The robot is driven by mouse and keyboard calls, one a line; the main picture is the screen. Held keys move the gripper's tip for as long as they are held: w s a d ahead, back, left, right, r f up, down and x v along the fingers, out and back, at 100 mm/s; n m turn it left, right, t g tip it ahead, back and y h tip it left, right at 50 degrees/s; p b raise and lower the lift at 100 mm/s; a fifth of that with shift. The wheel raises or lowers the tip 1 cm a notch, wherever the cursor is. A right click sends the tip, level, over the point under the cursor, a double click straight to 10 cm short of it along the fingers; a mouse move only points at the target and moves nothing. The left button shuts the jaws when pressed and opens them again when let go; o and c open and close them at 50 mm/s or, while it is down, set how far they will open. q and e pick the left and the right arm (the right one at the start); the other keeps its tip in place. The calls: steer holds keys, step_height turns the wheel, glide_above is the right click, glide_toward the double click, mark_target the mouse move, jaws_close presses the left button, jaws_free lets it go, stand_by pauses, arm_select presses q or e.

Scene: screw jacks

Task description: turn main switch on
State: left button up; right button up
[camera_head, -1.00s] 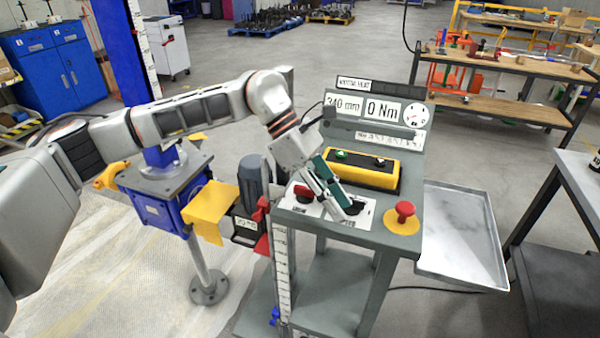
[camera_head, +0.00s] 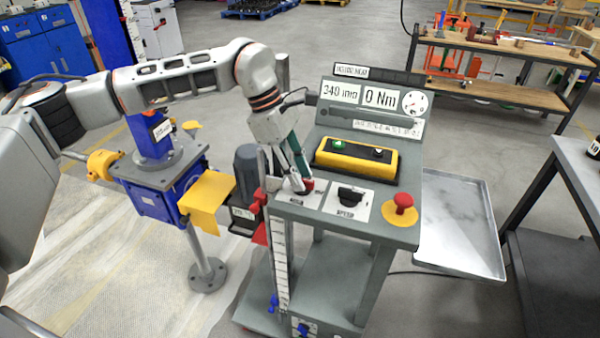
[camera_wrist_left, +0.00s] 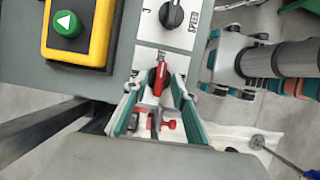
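The main switch is a red rotary knob (camera_wrist_left: 157,78) on a white plate, left of the black speed knob (camera_head: 351,195) on the console top in the head view. The knob's red edge (camera_head: 309,184) shows beside my fingers in the head view. My left gripper (camera_head: 301,186) points down at it. In the left wrist view my left gripper (camera_wrist_left: 157,90) has its two green fingers apart, one on each side of the red knob, with gaps between. Whether the fingertips reach down around the knob is hard to tell. My right gripper is not in view.
A yellow button box (camera_head: 357,161) with a green button is behind the knobs. A red emergency stop (camera_head: 402,203) is at the right, near a metal tray (camera_head: 460,225). A grey motor (camera_head: 247,170) and the blue screw jack (camera_head: 160,185) stand to the left.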

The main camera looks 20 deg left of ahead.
arm_select(q)
steer(key=shift+d+f, duration=0.15)
steer(key=shift+f, duration=0.15)
jaws_close()
